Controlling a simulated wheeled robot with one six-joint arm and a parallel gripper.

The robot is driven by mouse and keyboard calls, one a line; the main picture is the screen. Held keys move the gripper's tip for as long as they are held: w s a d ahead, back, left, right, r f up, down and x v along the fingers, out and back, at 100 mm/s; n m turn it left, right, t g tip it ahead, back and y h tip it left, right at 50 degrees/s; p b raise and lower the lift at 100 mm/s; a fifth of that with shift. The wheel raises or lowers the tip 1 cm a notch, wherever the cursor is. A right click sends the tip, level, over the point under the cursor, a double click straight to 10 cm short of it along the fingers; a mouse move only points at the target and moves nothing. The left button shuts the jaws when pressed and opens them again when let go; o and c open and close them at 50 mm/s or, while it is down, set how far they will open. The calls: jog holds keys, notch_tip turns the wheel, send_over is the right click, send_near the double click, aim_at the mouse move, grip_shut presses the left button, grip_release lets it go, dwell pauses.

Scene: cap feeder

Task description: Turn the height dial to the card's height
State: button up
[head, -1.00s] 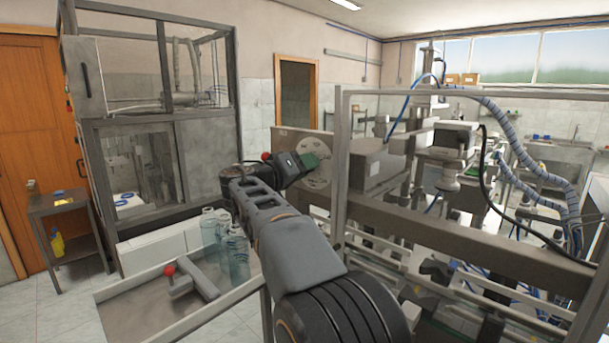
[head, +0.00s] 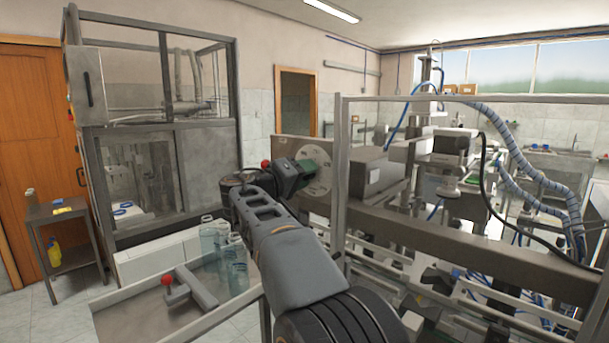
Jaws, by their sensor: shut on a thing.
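The dial (head: 318,184) is a pale round disc with dark marks on the left end of a grey machine housing. My gripper (head: 306,169) is in front of the disc and covers much of its left and middle. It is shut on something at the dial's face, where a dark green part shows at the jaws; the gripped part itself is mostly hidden. I cannot read the dial's setting. I cannot make out a card with a height on it.
A metal frame post (head: 339,180) stands just right of the dial. Clear bottles (head: 236,258) and a red-knobbed grey tool (head: 190,287) are in the tray (head: 120,318) below my arm. A glazed cabinet (head: 150,180) stands behind on the left.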

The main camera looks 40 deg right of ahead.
jog(key=o, duration=0.9)
jog(key=shift+a, duration=0.1)
jog(key=a+b, duration=0.1)
jog(key=a, duration=0.3)
jog(key=s+a+b, duration=0.1)
jog(key=a, duration=0.4)
jog(key=a+b, duration=0.1)
jog(key=a, duration=0.3)
jog(key=shift+s+a+f, duration=0.3)
jog(key=shift+s+f, duration=0.1)
notch_tip(320, 180, down, 17)
jog(key=w+a+n+t+y, duration=0.2)
jog(key=n+y, duration=0.5)
jog(key=s+a+f+y, duration=0.2)
jog(key=s+f+y, duration=0.1)
jog(key=s+f, duration=0.3)
jog(key=s+a+f+m+y, duration=0.1)
jog(key=s+a+f+y, duration=0.2)
jog(key=s+f, duration=0.3)
jog(key=s+a+f+y, duration=0.3)
jog(key=s+f+y, duration=0.2)
jog(key=s+f, duration=0.1)
jog(key=shift+s+a+m+g, duration=0.1)
jog(key=shift+m+g, duration=0.2)
